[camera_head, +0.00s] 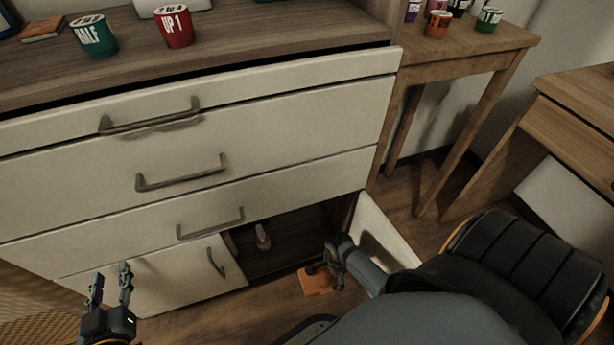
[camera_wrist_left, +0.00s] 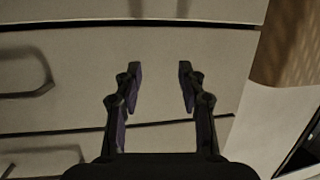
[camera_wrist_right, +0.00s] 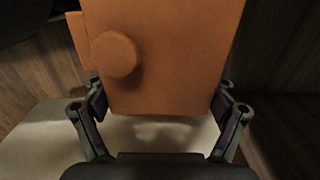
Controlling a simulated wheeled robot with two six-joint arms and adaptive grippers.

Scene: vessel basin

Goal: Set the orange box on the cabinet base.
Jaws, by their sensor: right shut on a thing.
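The orange box (camera_head: 315,283) is low at the front of the open cabinet compartment in the head view. My right gripper (camera_head: 334,258) is shut on it. In the right wrist view the orange box (camera_wrist_right: 175,60) fills the upper middle, with a round knob on its face, between the two fingers of the right gripper (camera_wrist_right: 160,105). The cabinet base (camera_head: 275,254) is the dark floor of the open compartment, partly hidden by my right arm. My left gripper (camera_head: 110,280) is open and empty in front of the closed cabinet door; its spread fingers also show in the left wrist view (camera_wrist_left: 158,80).
A small bottle-like item (camera_head: 262,238) stands inside the compartment. The open door (camera_head: 385,232) stands at its right, close to my right arm. The closed door (camera_head: 175,278) is at its left, below drawers with handles. A wooden side table (camera_head: 470,45) is at the right.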

